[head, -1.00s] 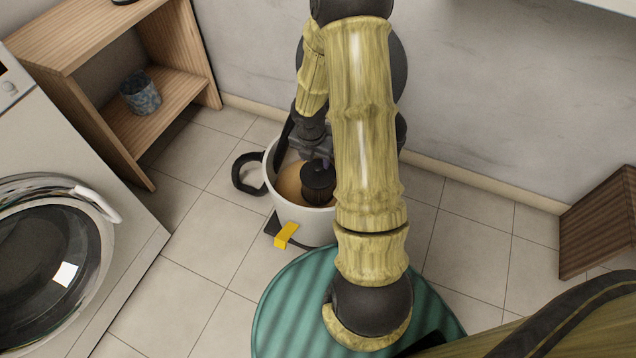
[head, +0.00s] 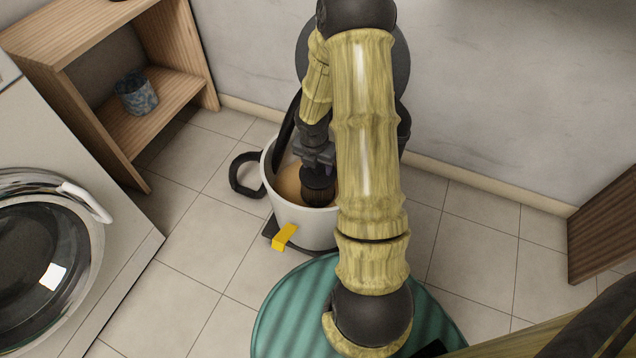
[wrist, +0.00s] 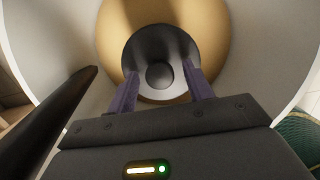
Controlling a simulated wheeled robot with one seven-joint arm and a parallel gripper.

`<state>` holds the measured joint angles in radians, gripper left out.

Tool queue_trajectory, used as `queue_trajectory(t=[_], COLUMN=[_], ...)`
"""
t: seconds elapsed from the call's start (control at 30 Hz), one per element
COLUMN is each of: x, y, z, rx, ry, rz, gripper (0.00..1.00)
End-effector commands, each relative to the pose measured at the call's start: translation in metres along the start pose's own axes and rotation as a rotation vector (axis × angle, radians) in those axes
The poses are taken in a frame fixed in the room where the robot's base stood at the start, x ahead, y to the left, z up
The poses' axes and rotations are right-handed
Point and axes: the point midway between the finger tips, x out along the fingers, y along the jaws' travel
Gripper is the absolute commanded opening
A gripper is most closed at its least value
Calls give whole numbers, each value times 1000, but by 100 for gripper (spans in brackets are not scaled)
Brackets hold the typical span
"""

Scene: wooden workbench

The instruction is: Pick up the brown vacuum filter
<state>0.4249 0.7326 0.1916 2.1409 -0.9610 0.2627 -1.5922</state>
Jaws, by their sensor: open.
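The brown vacuum filter (head: 318,192) is a dark, ribbed cylinder standing inside a white canister (head: 302,228) with a tan interior. My gripper (head: 318,165) is just above the filter, reaching into the canister's mouth and covering part of the filter's top. In the wrist view, the filter's round dark top (wrist: 160,45) with a central knob lies ahead between the two purple fingers of my gripper (wrist: 160,75). The fingers are apart, one on each side of the knob. Whether they touch the filter I cannot tell.
The canister has a yellow latch (head: 284,237) in front and a black loop (head: 245,175) at its left. A black bar (wrist: 45,125) runs along the left in the wrist view. A wooden shelf (head: 165,110) and a washing machine (head: 70,250) stand left. A green round surface (head: 285,310) is in front.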

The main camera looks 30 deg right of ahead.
Motion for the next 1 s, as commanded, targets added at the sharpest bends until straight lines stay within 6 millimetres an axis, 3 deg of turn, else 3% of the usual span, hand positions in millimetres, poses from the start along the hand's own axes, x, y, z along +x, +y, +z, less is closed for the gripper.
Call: queue_trajectory(t=[0.2,0.47,0.83,1.0], x=[0,0,-2,-14], y=[0,0,0,0], z=[0,0,0,2], rx=[0,0,0,1], ry=[0,0,0,-1], rz=[0,0,0,1], gripper=[50,0,0,0])
